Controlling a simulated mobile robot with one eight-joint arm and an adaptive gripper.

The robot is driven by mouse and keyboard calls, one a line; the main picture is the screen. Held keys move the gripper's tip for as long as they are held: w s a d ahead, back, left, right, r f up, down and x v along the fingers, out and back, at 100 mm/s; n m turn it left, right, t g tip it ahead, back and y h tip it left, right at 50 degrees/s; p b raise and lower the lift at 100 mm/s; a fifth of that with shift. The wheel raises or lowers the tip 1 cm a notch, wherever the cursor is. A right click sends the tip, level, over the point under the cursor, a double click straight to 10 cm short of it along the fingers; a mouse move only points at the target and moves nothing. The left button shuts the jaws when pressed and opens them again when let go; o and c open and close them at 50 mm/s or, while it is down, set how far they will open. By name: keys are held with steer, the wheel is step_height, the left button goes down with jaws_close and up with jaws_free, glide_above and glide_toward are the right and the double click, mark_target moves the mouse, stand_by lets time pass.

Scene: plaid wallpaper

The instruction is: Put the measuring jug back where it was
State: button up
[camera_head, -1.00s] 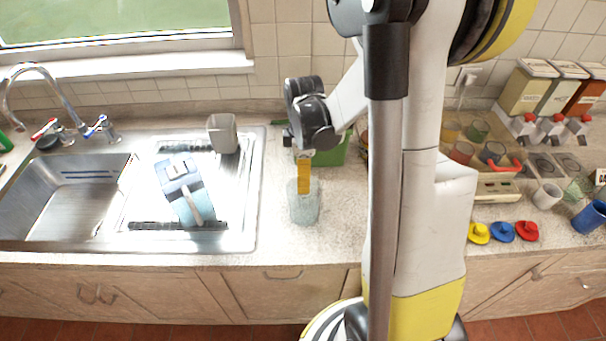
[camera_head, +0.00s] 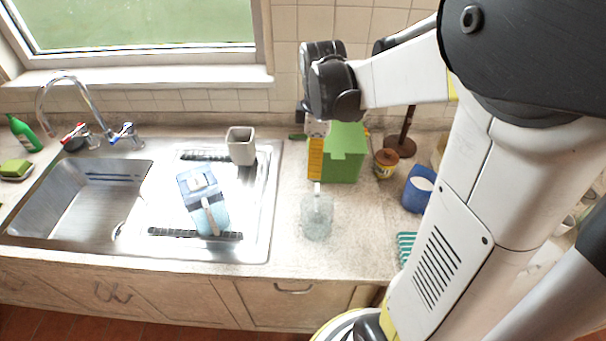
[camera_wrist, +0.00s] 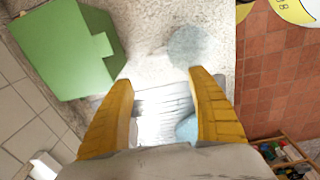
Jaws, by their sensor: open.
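A clear glass vessel (camera_head: 317,218), which looks like the measuring jug, stands upright on the counter right of the sink's draining board. It shows as a pale round shape in the wrist view (camera_wrist: 195,45); its markings cannot be read. My gripper (camera_head: 316,180) points down just above and behind the vessel, in front of the green box. In the wrist view, its yellow fingers (camera_wrist: 160,80) are apart with nothing held between them. The vessel lies beyond the fingertips, apart from them.
A green box (camera_head: 343,155) stands close behind my gripper. A blue item with a pale handle (camera_head: 203,200) and a grey cup (camera_head: 241,147) are on the draining board. A jar (camera_head: 385,163) and blue container (camera_head: 418,188) stand right. The counter's front strip left of the vessel is clear.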

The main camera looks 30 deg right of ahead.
steer(key=s+a+r+m+t, duration=0.3)
steer(key=s+a+m, duration=0.1)
steer(key=a, duration=0.3)
steer(key=s+a+r+m+t, duration=0.3)
steer(key=s+a+m, duration=0.2)
steer(key=a+m, duration=0.1)
steer(key=shift+a+r+t, duration=0.25)
steer(key=shift+a+t, duration=0.05)
steer(key=shift+a, duration=0.25)
steer(key=shift+s, duration=0.1)
step_height(320, 180, down, 8)
steer(key=b, duration=0.7)
steer(key=shift+r+b, duration=0.15)
steer(key=shift+b, duration=0.2)
